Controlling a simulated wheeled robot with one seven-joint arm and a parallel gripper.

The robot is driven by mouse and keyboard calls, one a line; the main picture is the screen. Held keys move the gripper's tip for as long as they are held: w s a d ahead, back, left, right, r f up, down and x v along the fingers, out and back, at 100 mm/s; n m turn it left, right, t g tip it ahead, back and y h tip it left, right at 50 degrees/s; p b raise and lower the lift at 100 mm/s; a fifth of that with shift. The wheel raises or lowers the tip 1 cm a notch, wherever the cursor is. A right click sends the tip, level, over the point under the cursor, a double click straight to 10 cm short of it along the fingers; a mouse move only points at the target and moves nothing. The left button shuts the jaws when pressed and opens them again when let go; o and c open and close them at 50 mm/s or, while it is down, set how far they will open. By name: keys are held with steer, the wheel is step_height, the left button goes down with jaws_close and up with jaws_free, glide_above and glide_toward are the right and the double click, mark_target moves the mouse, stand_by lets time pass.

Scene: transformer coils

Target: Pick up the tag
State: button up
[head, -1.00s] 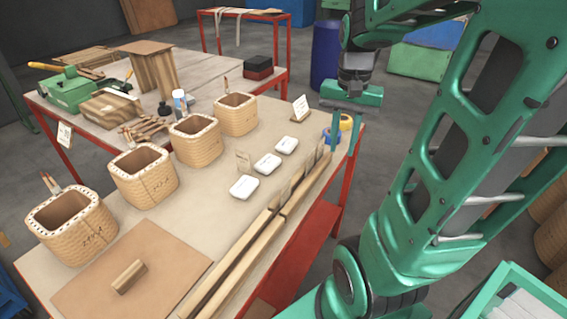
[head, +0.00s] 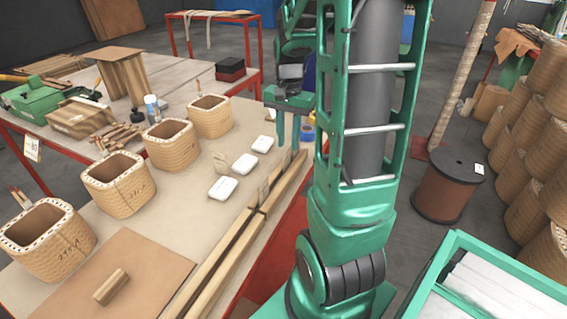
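I cannot tell which tag is the task's. A white tag (head: 32,148) also hangs at the table's left edge. My gripper (head: 288,140) points down over the back right of the table, behind the rear tag and near the furthest white box. Its two fingers are apart with nothing visible between them. The white card at the table's back edge is hidden behind my gripper.
Long wooden rails (head: 235,250) run along the right edge. A blue tape roll (head: 307,132) sits at the back right corner.

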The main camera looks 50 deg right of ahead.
mark_target(287, 150)
step_height(287, 150, down, 5)
steer(key=shift+w+r, duration=0.1)
steer(key=shift+w, duration=0.05)
steer(key=shift+c, duration=0.3)
jaws_close()
